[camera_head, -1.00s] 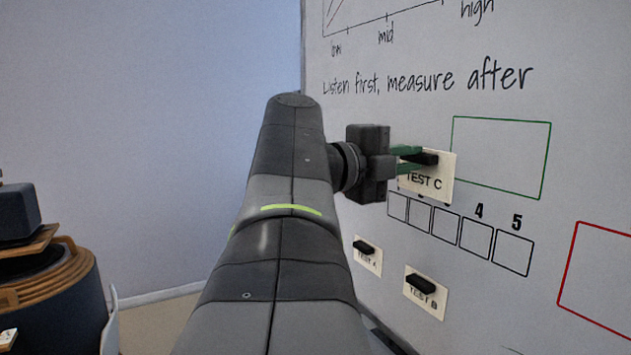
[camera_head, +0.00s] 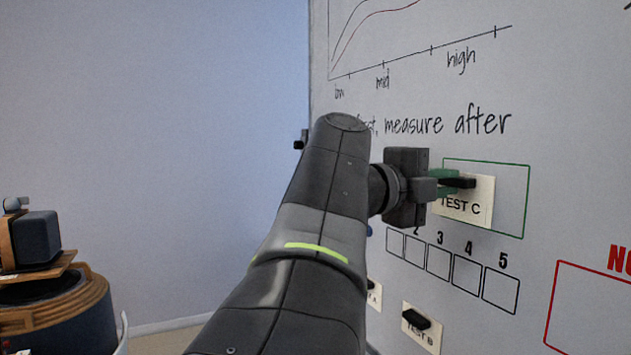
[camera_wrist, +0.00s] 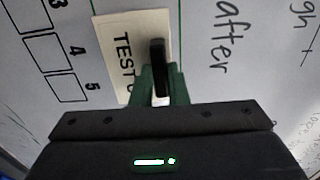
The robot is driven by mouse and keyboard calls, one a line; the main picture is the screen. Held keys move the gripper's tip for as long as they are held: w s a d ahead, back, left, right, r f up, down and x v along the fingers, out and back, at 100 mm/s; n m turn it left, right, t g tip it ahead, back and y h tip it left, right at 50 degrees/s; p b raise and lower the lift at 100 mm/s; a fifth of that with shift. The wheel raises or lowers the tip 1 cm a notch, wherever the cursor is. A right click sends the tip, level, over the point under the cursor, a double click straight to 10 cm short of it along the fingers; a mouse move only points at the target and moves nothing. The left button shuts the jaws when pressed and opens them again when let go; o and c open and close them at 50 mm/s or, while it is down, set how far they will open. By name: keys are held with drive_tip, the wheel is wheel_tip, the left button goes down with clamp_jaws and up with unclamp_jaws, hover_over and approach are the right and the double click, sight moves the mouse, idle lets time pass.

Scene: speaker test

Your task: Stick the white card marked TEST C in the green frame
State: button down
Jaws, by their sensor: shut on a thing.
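The white card marked TEST C (camera_head: 480,208) is in front of the left part of the green frame (camera_head: 527,190) drawn on the whiteboard. My gripper (camera_head: 455,181) is shut on the black handle of the card. The card covers part of the frame's left side and lower edge. In the wrist view the card (camera_wrist: 122,45) shows behind the handle, with my gripper (camera_wrist: 160,92) on the handle. I cannot tell whether the card touches the board.
Card TEST B (camera_head: 420,328) sticks low on the whiteboard, with another card (camera_head: 374,296) partly hidden by my arm. Numbered boxes (camera_head: 467,272) lie below the green frame. A red frame (camera_head: 590,310) is at lower right. A dark speaker (camera_head: 38,240) stands at far left.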

drive_tip(key=shift+w+d+r+p, duration=0.1)
drive_tip(key=shift+w+d+p, duration=0.2)
drive_tip(key=shift+d, duration=0.4)
drive_tip(key=shift+p+x, duration=0.35)
drive_tip(key=shift+x, duration=0.6)
drive_tip(key=shift+w+d, duration=0.25)
drive_tip(key=shift+d, duration=0.3)
drive_tip(key=c, duration=0.9)
unclamp_jaws()
drive_tip(key=shift+c, duration=0.2)
drive_tip(key=shift+a, duration=0.15)
drive_tip(key=shift+v, duration=3.4)
drive_tip(key=shift+s, duration=0.1)
